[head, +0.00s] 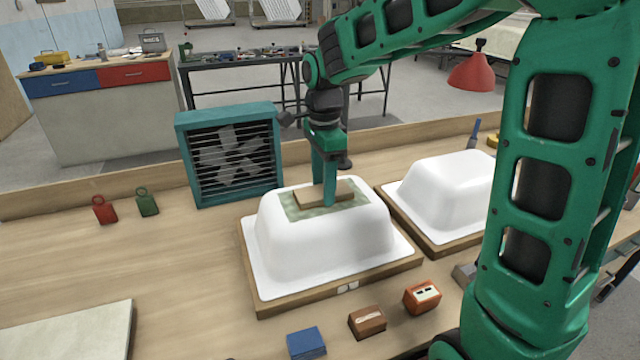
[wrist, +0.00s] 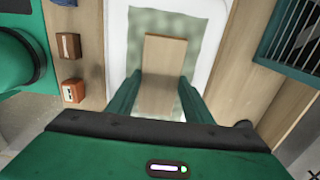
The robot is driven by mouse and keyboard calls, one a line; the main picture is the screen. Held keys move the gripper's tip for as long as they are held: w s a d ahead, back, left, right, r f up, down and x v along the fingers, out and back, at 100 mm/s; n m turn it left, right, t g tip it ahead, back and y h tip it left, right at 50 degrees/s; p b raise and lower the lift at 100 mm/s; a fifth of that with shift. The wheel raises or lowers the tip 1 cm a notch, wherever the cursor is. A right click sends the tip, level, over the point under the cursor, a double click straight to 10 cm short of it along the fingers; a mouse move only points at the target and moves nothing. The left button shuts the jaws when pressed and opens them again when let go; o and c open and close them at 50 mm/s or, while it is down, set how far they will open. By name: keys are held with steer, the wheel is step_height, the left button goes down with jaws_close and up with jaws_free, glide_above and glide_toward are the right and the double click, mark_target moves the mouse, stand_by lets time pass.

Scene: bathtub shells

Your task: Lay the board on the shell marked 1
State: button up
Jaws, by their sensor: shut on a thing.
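The board (head: 308,196) is a flat tan wooden piece. My gripper (head: 330,200) is shut on it, with fingers on either side; the wrist view shows the board (wrist: 163,60) between the gripper's fingers (wrist: 159,100). The board is over a pale green mottled patch (head: 292,211) on top of a white upturned shell (head: 315,243). It looks level and at or very near the patch; I cannot tell whether it touches. Two small white tags are on the front edge of this shell's wooden base (head: 300,302); I cannot read a number. A second white shell (head: 450,190) stands to the right.
A teal fan (head: 232,155) stands behind the near shell. Red (head: 104,210) and green (head: 147,202) weights stand at left. A blue block (head: 306,343), brown block (head: 367,321) and orange block (head: 422,296) lie in front. A pale slab (head: 70,335) is at front left. The left bench is mostly clear.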

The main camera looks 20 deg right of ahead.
steer(key=shift+f, duration=0.2)
stand_by(0.6)
steer(key=o, duration=1.7)
steer(key=shift+c, duration=0.2)
steer(key=shift+r, duration=3.55)
steer(key=s+d+f+n, duration=0.3)
steer(key=s+d+n, duration=0.2)
steer(key=s+d, duration=0.75)
steer(key=s+d+f+n, duration=0.2)
steer(key=s+f+n, duration=0.1)
steer(key=s, duration=0.5)
steer(key=s+d+f+n, duration=0.2)
steer(key=s+n, duration=0.1)
steer(key=s, duration=0.5)
steer(key=shift+d+f+n, duration=0.3)
steer(key=shift+f, duration=0.1)
